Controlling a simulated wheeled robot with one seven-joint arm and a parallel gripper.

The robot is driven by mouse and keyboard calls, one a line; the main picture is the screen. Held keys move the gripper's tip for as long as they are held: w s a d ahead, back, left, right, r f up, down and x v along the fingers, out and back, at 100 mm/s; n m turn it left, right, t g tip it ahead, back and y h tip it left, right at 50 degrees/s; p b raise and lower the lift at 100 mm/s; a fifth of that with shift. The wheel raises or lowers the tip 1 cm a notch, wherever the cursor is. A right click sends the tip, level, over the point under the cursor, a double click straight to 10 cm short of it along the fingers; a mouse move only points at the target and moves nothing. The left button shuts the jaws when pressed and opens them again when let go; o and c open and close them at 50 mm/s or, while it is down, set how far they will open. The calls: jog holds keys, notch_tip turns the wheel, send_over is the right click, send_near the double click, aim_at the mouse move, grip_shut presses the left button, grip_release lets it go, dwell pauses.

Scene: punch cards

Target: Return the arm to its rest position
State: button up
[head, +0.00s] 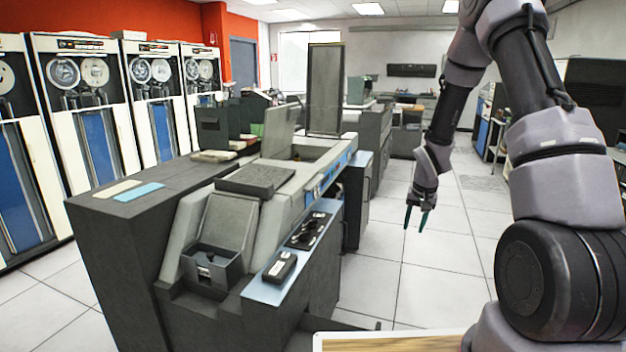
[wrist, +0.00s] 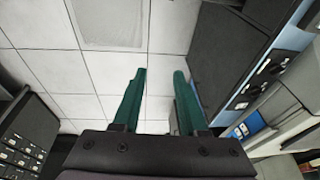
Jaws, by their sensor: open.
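My gripper (head: 417,219) hangs from my bent arm to the right of the grey card machine, pointing down over the floor. Its two green fingers are apart, with nothing between them. In the wrist view my gripper (wrist: 158,75) also shows open and empty, with white floor tiles beyond the fingertips. My arm rises from the lower right of the head view and bends at the top.
The card machine (head: 125,235) fills the left middle, with a cyan card stack (head: 139,192) and a beige card stack (head: 117,188) on top. Tape cabinets (head: 88,100) line the left wall. White tiled floor (head: 375,275) is clear under my gripper. A wooden surface edge (head: 390,342) shows at the bottom.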

jog(key=s+a+r+t, duration=0.1)
jog(key=s+r, duration=0.3)
jog(key=r, duration=0.8)
jog(key=s+a+r+t, duration=0.1)
jog(key=s+r, duration=0.4)
jog(key=r, duration=0.7)
jog(key=s+a+r+t+y, duration=0.1)
jog(key=s+a+r, duration=0.1)
jog(key=s+r, duration=0.4)
jog(key=s+a+r+t+y, duration=0.1)
jog(key=s+r, duration=0.5)
jog(key=s, duration=0.7)
jog(key=shift+a+r, duration=0.25)
jog(key=shift+a, duration=0.3)
